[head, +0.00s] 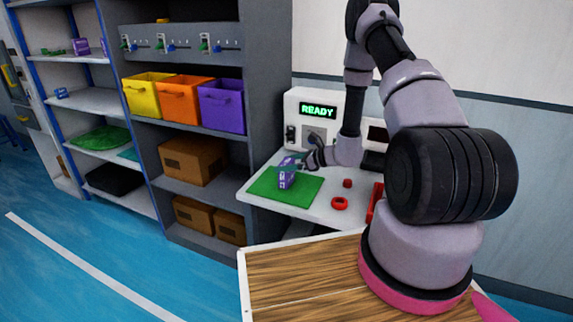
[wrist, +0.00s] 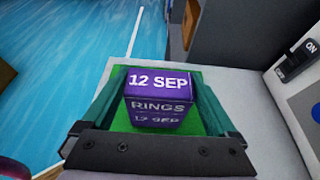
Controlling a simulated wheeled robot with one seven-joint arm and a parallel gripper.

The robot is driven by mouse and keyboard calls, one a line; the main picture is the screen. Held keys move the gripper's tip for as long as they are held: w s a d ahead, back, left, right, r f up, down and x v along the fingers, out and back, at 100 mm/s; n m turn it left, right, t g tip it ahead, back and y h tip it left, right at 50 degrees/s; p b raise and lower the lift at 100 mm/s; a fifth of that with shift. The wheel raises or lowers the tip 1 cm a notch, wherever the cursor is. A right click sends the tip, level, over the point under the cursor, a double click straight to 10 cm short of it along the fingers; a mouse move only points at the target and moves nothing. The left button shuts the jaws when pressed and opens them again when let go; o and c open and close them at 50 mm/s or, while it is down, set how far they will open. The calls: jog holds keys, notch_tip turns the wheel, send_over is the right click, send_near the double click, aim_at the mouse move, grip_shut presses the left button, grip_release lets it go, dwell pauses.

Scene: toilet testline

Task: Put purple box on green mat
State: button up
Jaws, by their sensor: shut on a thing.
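The purple box (head: 286,174) is upright over the green mat (head: 262,186) on the white worktop. In the wrist view the purple box (wrist: 158,97) shows "12 SEP" and "RINGS" in white. My gripper (head: 296,163) reaches in from the right and is shut on the box. In the wrist view its two green fingers lie on either side of the box. The green mat (wrist: 120,121) shows beneath and around the box. I cannot tell whether the box's underside touches the mat.
A white machine reading "READY" (head: 318,111) stands behind the mat. Red parts, including a ring (head: 340,203), lie right of the mat. Shelves at left hold yellow, orange and purple bins (head: 222,105) and cardboard boxes (head: 193,160). The blue floor at left is clear.

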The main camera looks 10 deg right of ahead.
jog(key=o, duration=1.3)
jog(key=shift+f, duration=0.1)
